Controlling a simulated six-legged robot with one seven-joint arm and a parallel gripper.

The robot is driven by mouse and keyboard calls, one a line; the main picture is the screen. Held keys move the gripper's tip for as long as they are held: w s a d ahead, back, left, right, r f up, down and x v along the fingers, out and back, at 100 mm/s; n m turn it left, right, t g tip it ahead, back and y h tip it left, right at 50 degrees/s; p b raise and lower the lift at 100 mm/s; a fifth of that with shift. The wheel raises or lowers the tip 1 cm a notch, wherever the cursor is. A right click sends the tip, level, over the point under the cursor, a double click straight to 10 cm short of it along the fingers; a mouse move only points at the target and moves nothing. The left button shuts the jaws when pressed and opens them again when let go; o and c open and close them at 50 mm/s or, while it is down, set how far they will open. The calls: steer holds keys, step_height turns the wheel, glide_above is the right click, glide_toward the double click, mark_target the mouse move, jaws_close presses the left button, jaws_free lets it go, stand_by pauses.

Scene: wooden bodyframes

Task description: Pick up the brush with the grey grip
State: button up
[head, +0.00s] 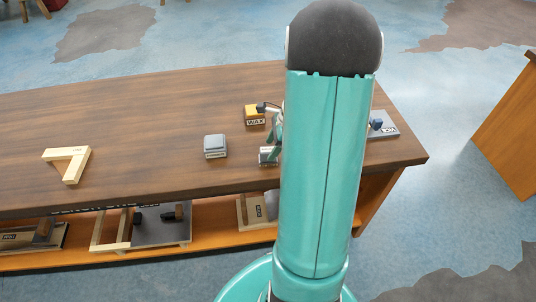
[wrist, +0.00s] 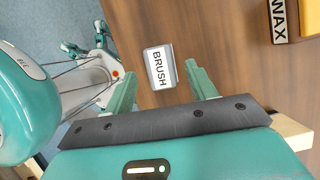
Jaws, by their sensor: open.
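The brush is a small block with grey sides and a white "BRUSH" label (wrist: 159,67) in the wrist view. It lies on the brown table top. In the head view it seems to be the small grey labelled piece (head: 268,155), partly hidden by my arm. My gripper (wrist: 160,72) is open, with one green finger on each side of the brush in the wrist view. No contact shows, and I cannot tell its height above the brush. In the head view my gripper (head: 276,135) is mostly hidden behind my arm.
A yellow block marked "WAX" (head: 254,113) stands close behind the brush. A grey block (head: 215,146) is to its left, and a pale wooden angle piece (head: 68,164) lies far left. A grey labelled piece with a blue part (head: 384,127) is right of my arm.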

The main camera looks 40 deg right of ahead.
mark_target(269, 149)
steer(key=shift+x, duration=1.6)
steer(key=c, duration=1.1)
steer(key=shift+r, duration=0.1)
steer(key=shift+w+r, duration=0.1)
steer(key=shift+r, duration=0.35)
step_height(269, 149, up, 3)
steer(key=shift+f, duration=0.2)
steer(key=s+r, duration=0.3)
steer(key=s, duration=0.1)
steer(key=s+r, duration=0.3)
steer(key=s, duration=0.2)
steer(key=s+r, duration=0.3)
steer(key=s, duration=0.2)
steer(key=shift+a+r, duration=0.2)
steer(key=shift+a, duration=0.2)
